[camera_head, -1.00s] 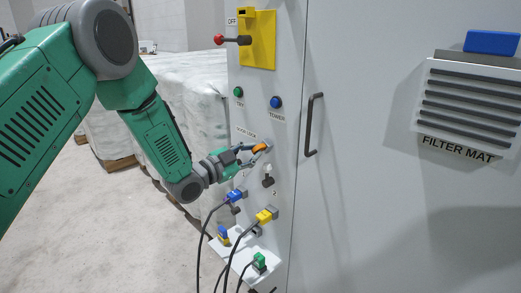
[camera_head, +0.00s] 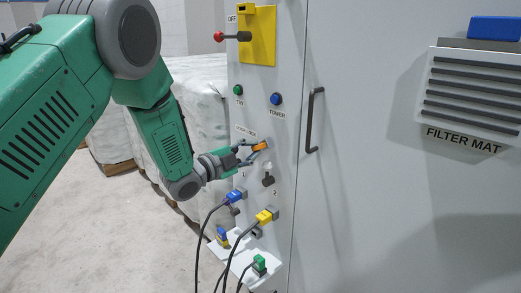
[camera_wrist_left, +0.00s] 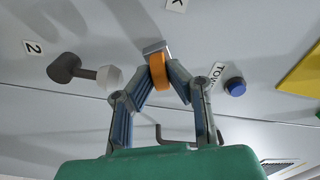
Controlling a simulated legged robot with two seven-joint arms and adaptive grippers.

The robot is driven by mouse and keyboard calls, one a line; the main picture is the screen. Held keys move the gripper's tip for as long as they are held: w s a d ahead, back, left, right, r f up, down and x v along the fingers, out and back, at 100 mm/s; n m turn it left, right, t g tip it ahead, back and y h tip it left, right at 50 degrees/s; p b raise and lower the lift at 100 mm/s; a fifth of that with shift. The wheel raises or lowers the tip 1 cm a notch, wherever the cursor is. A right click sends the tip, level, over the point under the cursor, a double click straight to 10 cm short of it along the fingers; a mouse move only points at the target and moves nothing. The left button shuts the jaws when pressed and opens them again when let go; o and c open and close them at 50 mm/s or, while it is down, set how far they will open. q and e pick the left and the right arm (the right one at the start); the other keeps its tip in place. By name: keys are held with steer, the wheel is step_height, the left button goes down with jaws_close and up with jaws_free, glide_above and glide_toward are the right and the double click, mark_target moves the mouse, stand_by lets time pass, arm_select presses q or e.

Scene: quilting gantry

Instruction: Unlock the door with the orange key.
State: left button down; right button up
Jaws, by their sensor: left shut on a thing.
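The orange key (camera_head: 259,147) is at the door lock on the grey cabinet panel, below the label "DOOR LOCK". My left gripper (camera_head: 256,150) is shut on it from the left. In the left wrist view the orange key (camera_wrist_left: 159,74) sits between the two fingertips (camera_wrist_left: 160,80), and its far end meets a grey metal lock piece (camera_wrist_left: 156,48) on the panel. How deep it sits in the lock I cannot tell. The cabinet door (camera_head: 350,190) is closed, with a dark bar handle (camera_head: 311,120) right of the lock. My right gripper is not in view.
A black-handled switch (camera_head: 267,179) sits just below the lock. Blue (camera_head: 237,195) and yellow (camera_head: 266,216) plugs with hanging cables are lower down. A blue TOWER button (camera_head: 276,99) and a red-knobbed lever (camera_head: 220,36) are above. Wrapped pallets (camera_head: 195,100) stand behind my arm.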

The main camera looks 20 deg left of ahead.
arm_select(q)
steer(key=shift+m+b, duration=0.6)
steer(key=shift+m, duration=0.6)
steer(key=shift+m+b, duration=1.5)
steer(key=shift+m, duration=0.2)
steer(key=c, duration=1.5)
jaws_free()
steer(key=shift+r, duration=0.1)
